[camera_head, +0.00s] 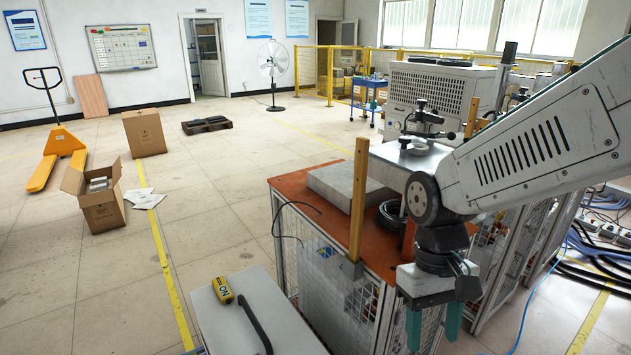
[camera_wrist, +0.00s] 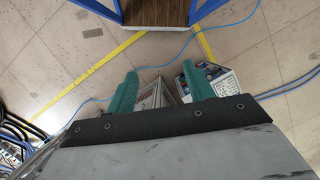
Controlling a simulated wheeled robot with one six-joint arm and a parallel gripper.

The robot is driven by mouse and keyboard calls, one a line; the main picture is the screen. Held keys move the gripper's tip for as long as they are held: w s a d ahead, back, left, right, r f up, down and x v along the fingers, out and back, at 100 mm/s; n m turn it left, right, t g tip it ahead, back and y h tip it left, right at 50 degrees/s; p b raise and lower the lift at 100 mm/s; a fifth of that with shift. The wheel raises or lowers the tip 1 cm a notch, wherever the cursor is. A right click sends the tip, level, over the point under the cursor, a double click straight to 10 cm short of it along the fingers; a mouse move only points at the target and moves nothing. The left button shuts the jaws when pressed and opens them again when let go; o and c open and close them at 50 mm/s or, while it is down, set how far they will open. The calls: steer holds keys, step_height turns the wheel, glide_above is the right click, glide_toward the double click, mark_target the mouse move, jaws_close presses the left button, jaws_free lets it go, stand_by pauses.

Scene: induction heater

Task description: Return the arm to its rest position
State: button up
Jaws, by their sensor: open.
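My arm reaches in from the right edge of the head view. My gripper (camera_head: 430,328) hangs at its end with green fingers pointing down, in front of the orange-topped cabinet. The fingers are apart with nothing between them. In the wrist view my gripper (camera_wrist: 160,85) also shows two green fingers spread wide, with floor and part of some equipment beyond them. The arm's upper link slopes up to the right; its mounting is out of view.
An orange-topped cabinet (camera_head: 300,190) with mesh sides stands close behind the gripper, with a wooden post (camera_head: 358,200) at its edge. A grey surface (camera_head: 240,315) holds a yellow ON device (camera_head: 222,290). Cables (camera_head: 590,265) lie on the right floor.

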steer(key=s+d+r+m+t, duration=0.2)
steer(key=s+d+r+t, duration=0.3)
steer(key=s+d+r, duration=0.3)
steer(key=shift+d+r+m, duration=0.3)
steer(key=shift+r+m, duration=0.1)
steer(key=shift+r, duration=0.85)
